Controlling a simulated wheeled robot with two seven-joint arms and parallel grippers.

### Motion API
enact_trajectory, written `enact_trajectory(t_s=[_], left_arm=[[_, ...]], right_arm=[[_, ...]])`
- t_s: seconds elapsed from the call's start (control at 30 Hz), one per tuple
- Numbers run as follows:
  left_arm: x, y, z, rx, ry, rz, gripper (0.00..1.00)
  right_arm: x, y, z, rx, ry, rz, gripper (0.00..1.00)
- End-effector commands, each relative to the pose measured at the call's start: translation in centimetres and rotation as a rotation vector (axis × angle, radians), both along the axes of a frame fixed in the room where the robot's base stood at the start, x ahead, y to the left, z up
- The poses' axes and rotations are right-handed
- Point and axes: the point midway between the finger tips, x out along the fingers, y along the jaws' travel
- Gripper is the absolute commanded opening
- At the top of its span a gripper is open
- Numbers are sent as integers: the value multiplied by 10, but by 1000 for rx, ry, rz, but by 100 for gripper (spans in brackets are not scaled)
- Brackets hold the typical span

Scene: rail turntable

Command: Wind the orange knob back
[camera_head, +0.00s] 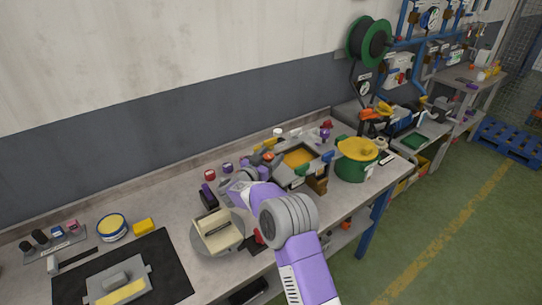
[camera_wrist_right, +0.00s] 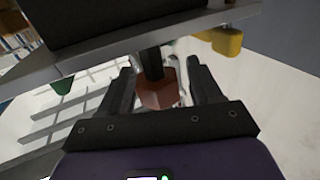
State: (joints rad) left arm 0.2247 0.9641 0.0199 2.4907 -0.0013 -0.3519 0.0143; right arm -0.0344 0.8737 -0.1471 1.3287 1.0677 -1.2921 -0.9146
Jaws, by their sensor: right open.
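The orange knob (camera_wrist_right: 158,94) shows in the right wrist view as a dull orange-brown faceted piece on a dark shaft under a grey edge. My right gripper (camera_wrist_right: 160,76) is open, with one dark finger on each side of the knob and visible gaps between. In the head view my purple and grey right arm reaches over the bench to the grey device with an orange-yellow top (camera_head: 298,158). The arm hides most of the gripper there, and I cannot tell the knob apart for sure. My left gripper is not in view.
Small jars stand along the wall.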

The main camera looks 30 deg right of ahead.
Motion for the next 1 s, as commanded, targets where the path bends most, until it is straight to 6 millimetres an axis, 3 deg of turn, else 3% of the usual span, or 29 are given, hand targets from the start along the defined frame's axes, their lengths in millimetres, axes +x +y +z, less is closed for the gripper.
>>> enact_trajectory(t_s=[0.37, 0.7, 1.0], left_arm=[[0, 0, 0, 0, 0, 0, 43], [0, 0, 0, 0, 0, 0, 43], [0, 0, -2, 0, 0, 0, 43]], right_arm=[[4, -9, 0, 0, 0, 1, 64], [4, -8, 0, 1, 0, 0, 15], [4, -9, 0, 0, -1, 33, 13]])
